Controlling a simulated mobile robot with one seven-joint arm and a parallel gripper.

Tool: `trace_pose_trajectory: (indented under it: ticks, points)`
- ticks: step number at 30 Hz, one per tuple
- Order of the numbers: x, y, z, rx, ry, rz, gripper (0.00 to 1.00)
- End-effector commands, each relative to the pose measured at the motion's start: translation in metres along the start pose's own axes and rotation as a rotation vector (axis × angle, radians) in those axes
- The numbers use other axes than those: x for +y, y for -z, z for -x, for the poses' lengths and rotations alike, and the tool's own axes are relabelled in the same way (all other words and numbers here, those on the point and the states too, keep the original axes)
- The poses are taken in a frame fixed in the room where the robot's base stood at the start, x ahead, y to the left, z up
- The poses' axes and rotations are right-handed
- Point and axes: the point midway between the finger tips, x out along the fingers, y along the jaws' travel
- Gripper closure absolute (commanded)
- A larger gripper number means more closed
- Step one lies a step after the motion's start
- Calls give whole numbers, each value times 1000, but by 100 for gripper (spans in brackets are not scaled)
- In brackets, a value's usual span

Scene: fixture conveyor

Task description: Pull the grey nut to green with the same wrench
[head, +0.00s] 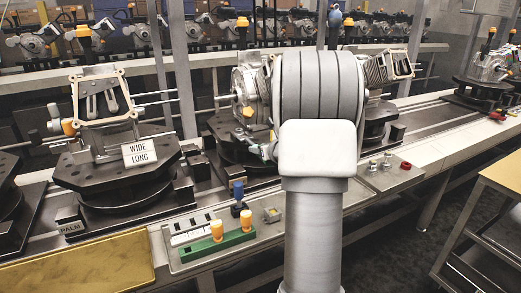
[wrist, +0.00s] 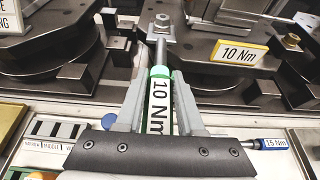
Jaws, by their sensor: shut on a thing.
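My gripper (wrist: 158,100) is shut on a wrench (wrist: 159,117) with a white "10 Nm" label and a green band, in the wrist view. The wrench's thin metal shaft points up and away from my gripper. Its far end meets a small grey nut (wrist: 163,20) on a metal plate; I cannot tell how fully it is seated. A yellow-edged "10 Nm" sign (wrist: 238,52) stands on the fixture to the right. In the head view my own arm hides my gripper and most of the wrench. I cannot make out a green indicator for the nut.
A blue-handled "15 Nm" tool (wrist: 270,144) lies right of my gripper. In the head view, a green holder (head: 236,244) with orange-capped pieces sits at the front. A "WIDE LONG" sign (head: 139,153) stands on the left fixture. A red button (head: 406,165) is on the right panel.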

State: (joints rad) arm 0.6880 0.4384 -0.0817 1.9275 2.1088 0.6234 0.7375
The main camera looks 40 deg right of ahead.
Motion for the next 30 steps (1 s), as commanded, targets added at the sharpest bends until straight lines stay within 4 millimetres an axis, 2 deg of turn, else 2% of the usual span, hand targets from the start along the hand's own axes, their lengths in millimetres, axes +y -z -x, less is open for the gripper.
trace_pose_trajectory:
  ticks: [30]
  points:
    - [0, -9, -19, -3, 0, 0, 100]
